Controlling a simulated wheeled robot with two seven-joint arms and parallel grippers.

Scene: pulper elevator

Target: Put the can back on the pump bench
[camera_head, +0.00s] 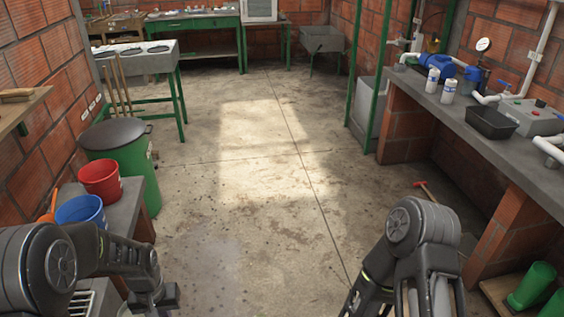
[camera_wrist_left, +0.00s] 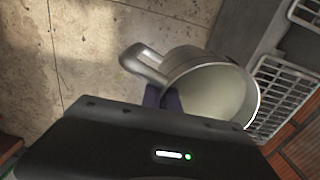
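A grey metal can (camera_wrist_left: 212,92) with a loop handle shows in the left wrist view, its open mouth facing the camera and its inside pale and empty-looking. My left gripper (camera_wrist_left: 163,98) has its dark fingertips close together at the can's handle side and appears shut on it. In the head view my left gripper (camera_head: 160,297) is at the bottom left, with the can mostly out of frame. The pump bench (camera_head: 455,118) is the grey counter along the right wall. My right arm is at the bottom right; its fingertips are out of view.
On the pump bench stand a blue pump (camera_head: 440,64), white bottles (camera_head: 448,91), a black tray (camera_head: 491,122) and a grey box (camera_head: 535,118). A red bucket (camera_head: 100,182), a blue bucket (camera_head: 81,213) and a green bin (camera_head: 125,160) are at left. The middle floor is clear.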

